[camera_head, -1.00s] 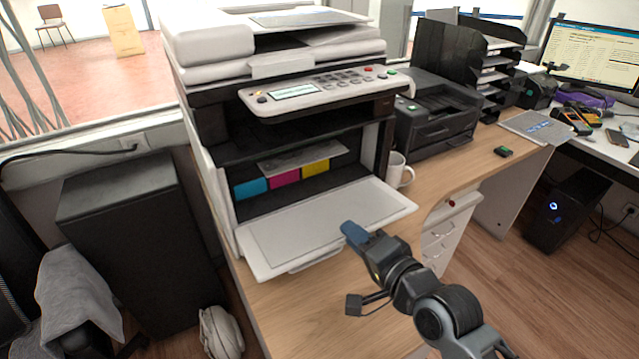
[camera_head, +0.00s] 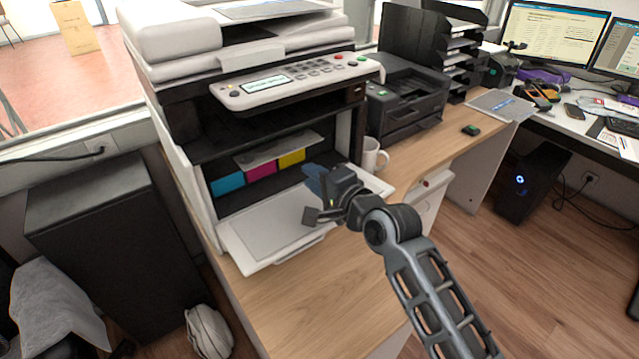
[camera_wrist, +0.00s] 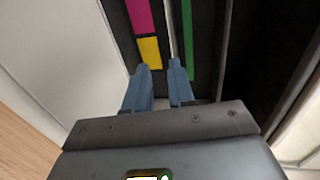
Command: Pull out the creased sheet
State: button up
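The creased sheet (camera_head: 285,148) is a pale grey sheet jutting from the printer's open front, just above the coloured cartridges. In the wrist view a thin pale strip (camera_wrist: 172,35), seemingly its edge, runs down towards my fingertips; I cannot tell whether it lies between them. The printer (camera_head: 285,95) stands on the wooden counter with its front flap (camera_head: 262,232) folded down. My gripper (camera_head: 308,172) is open, with a gap between its blue fingers in the wrist view (camera_wrist: 158,68). It is over the flap, pointing into the opening near the yellow cartridge (camera_head: 292,158).
A white mug (camera_head: 373,156) stands close right of the opening, beside my gripper. A black printer (camera_head: 408,98) is behind it. The opening's side walls are close around my gripper. The counter (camera_head: 300,290) in front is clear.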

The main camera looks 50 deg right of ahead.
aim_at(286, 154)
jog(key=shift+r+b+x, duration=0.15)
jog(key=shift+r+x, duration=0.15)
jog(key=shift+x, duration=1.35)
jog(key=shift+r+b+x, duration=0.2)
jog(key=shift+r+x, duration=0.1)
jog(key=shift+x, duration=1.3)
jog(key=shift+r+b+x, duration=0.15)
jog(key=shift+r+x, duration=0.2)
jog(key=shift+x, duration=1.3)
jog(key=shift+w+f, duration=0.1)
jog(key=shift+w, duration=0.1)
jog(key=shift+c, duration=0.3)
grip_shut()
